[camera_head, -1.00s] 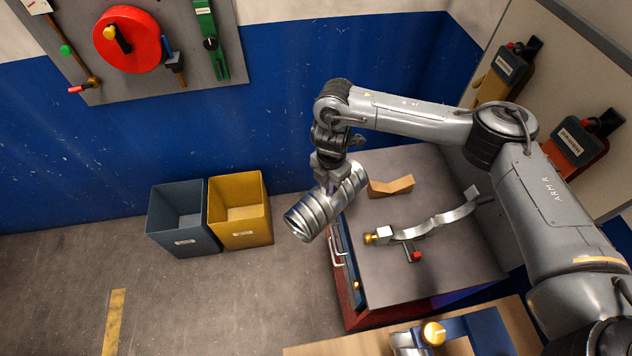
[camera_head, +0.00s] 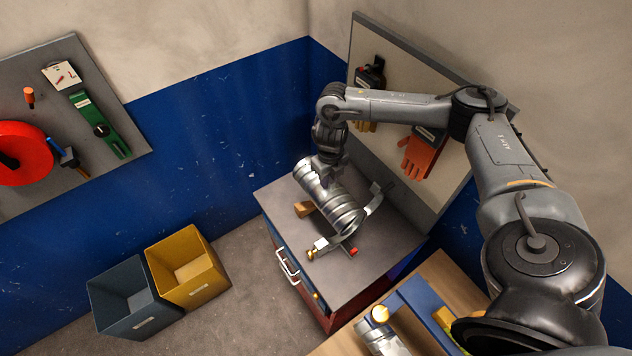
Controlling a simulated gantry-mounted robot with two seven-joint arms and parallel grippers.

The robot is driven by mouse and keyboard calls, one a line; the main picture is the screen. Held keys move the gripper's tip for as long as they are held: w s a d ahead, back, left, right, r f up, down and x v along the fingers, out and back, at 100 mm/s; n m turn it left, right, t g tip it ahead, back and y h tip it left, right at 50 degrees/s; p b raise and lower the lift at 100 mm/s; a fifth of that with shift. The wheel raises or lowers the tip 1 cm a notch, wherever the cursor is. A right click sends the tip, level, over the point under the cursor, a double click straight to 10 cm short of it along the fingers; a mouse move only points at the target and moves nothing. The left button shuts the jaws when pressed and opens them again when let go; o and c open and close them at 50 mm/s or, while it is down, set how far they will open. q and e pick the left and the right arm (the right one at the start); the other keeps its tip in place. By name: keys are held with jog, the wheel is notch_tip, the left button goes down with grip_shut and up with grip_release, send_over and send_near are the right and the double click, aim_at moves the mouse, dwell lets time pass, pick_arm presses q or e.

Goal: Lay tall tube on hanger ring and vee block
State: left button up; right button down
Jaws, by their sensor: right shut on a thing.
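The tall tube (camera_head: 333,201) is a silvery ribbed duct in the head view. My right gripper (camera_head: 326,172) is shut on it near its upper end, and the tube lies at a slant over the cabinet top. The hanger ring (camera_head: 373,203) is a curved metal band with a brass knob and a red-tipped clamp; the tube's lower end overlaps it in the picture. Whether they touch I cannot tell. The wooden vee block (camera_head: 304,209) shows partly at the tube's left, the rest hidden behind the tube. My left gripper is not in view.
The cabinet (camera_head: 372,268) has a bare grey top at its front and right. A wooden bench (camera_head: 438,272) with a blue part and another metal duct piece is at lower right. A blue-grey bin (camera_head: 135,300) and a yellow bin (camera_head: 188,268) stand on the floor at left.

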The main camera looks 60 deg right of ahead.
jog(key=shift+d+r, duration=0.1)
dwell(0.3)
jog(key=shift+w, duration=0.1)
jog(key=shift+f+b, duration=1.6)
jog(key=shift+f, duration=0.75)
jog(key=shift+f+b, duration=0.3)
jog(key=shift+f, duration=0.2)
jog(key=shift+p, duration=0.3)
jog(key=shift+f, duration=0.1)
